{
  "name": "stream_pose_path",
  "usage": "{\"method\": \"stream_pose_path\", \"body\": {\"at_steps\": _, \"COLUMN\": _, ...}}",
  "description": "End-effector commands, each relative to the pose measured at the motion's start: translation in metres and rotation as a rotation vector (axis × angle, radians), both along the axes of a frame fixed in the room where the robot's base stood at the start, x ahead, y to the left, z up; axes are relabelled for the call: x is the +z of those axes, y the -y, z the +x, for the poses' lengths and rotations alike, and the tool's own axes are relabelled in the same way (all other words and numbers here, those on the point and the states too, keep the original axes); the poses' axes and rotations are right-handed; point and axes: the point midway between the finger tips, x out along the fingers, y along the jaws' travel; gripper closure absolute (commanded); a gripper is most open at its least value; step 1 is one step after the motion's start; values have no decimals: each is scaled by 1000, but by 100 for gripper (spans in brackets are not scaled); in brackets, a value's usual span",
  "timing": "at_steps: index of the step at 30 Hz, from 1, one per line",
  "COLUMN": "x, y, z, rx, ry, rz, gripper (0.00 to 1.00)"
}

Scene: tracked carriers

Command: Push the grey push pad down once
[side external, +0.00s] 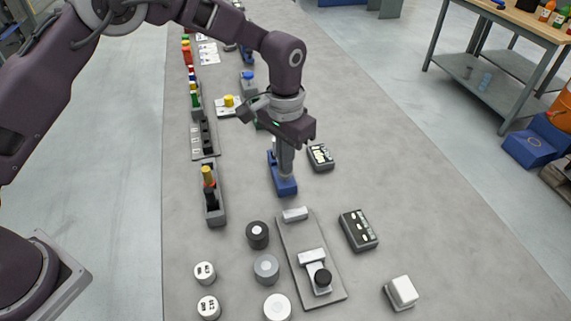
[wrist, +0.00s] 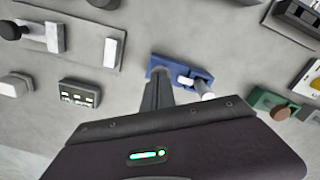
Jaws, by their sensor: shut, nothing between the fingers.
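A blue base (side external: 285,188) stands on the table under my gripper. In the wrist view the blue base (wrist: 160,62) carries a small pale patch and, at its right end, a pale grey post (wrist: 207,90). I cannot tell for sure which part is the grey push pad; the fingers may cover it. My gripper (side external: 287,176) is shut and empty, pointing down with its tips at or just above the near end of the blue base. Its fingers (wrist: 158,82) overlap the base in the wrist view. Contact cannot be judged.
A grey plate with a black knob (side external: 322,277) lies nearer the camera. A dark box (side external: 358,230) and a smaller one (side external: 320,157) lie to the right. Several round pieces, including a grey disc (side external: 266,268), stand nearby. A long tray (side external: 216,208) stands left.

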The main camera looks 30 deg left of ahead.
Motion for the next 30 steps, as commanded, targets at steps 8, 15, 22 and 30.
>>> {"method": "stream_pose_path", "body": {"at_steps": 8, "x": -2, "y": 0, "z": 0, "rx": 0, "ry": -1, "rz": 0, "gripper": 100}}
{"method": "stream_pose_path", "body": {"at_steps": 15, "x": 13, "y": 0, "z": 0, "rx": 0, "ry": 0, "rz": 1, "gripper": 100}}
{"method": "stream_pose_path", "body": {"at_steps": 22, "x": 35, "y": 0, "z": 0, "rx": 0, "ry": 1, "rz": 0, "gripper": 100}}
{"method": "stream_pose_path", "body": {"at_steps": 30, "x": 46, "y": 0, "z": 0, "rx": 0, "ry": 0, "rz": 0, "gripper": 100}}
